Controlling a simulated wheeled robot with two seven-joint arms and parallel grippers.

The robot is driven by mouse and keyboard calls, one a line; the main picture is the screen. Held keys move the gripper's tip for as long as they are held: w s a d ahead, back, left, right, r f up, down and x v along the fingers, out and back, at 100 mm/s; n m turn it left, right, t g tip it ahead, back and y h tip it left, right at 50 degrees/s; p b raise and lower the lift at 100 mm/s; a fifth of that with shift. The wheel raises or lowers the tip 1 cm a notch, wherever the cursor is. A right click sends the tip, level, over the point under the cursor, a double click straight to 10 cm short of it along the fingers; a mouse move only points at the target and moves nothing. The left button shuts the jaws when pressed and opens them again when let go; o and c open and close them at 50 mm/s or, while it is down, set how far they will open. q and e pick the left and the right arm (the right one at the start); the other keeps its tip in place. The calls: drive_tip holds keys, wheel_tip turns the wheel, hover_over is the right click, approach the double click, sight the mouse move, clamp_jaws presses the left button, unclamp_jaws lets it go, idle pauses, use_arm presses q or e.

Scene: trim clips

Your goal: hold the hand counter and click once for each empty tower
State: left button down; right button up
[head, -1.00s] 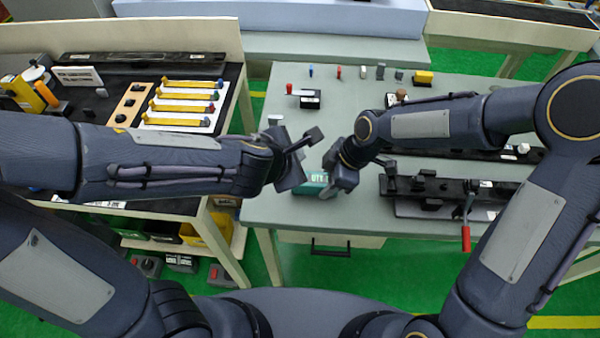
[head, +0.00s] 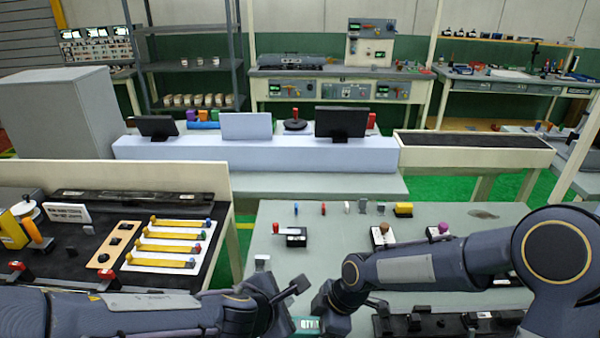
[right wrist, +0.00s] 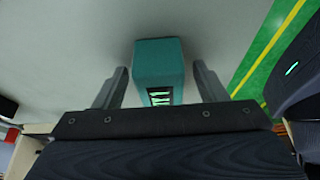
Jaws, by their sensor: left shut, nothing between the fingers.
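The hand counter, a teal box with a green-lit display (head: 306,325), is at the bottom of the head view, partly hidden by my grippers. In the right wrist view the counter (right wrist: 158,62) stands on the grey table between the fingers of my right gripper (right wrist: 162,88). The fingers are open, with a gap on each side of it. My left gripper (head: 288,293) is shut and empty, just left of the counter. Small black-based fixtures on the table carry a brown knob (head: 381,231), a purple knob (head: 442,228) and a red piece (head: 297,231); I cannot tell which are towers.
Small coloured pegs and a yellow block (head: 403,209) stand along the table's back. A white board with several yellow strips (head: 165,245) lies on the left bench. Black rails (head: 455,325) lie under my right arm. Dark monitors (head: 341,122) stand on a pale ledge behind.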

drive_tip(key=s+d+r+m+t, duration=0.1)
drive_tip(key=s+d+r+m, duration=0.15)
drive_tip(key=d+r, duration=0.35)
drive_tip(key=s+d+r+m+t, duration=0.1)
drive_tip(key=s+d+r+m, duration=0.15)
drive_tip(key=d+r, duration=0.4)
use_arm(q)
drive_tip(key=s+a+r+n+g+y, duration=0.1)
drive_tip(key=s+a+n+y, duration=0.15)
drive_tip(key=a+n, duration=0.9)
drive_tip(key=s+a+r+n+y, duration=0.1)
drive_tip(key=s+a+n, duration=0.4)
drive_tip(key=n, duration=1.2)
drive_tip(key=s+r+n+g+h, duration=0.1)
drive_tip(key=s+n+h, duration=0.2)
drive_tip(key=s+n, duration=0.6)
drive_tip(key=shift+s+n+g, duration=0.15)
drive_tip(key=shift+n+g, duration=0.15)
drive_tip(key=shift+n, duration=6.65)
use_arm(e)
drive_tip(key=s+d+r+m+t, duration=0.1)
drive_tip(key=s+d+m+t, duration=0.2)
drive_tip(key=s+m, duration=0.9)
drive_tip(key=shift+s+d+r+m+t+h, duration=0.3)
drive_tip(key=shift+s+d+r+m, duration=0.1)
drive_tip(key=shift+d+m, duration=0.85)
use_arm(q)
drive_tip(key=shift+h, duration=0.25)
use_arm(e)
drive_tip(key=shift+a, duration=0.1)
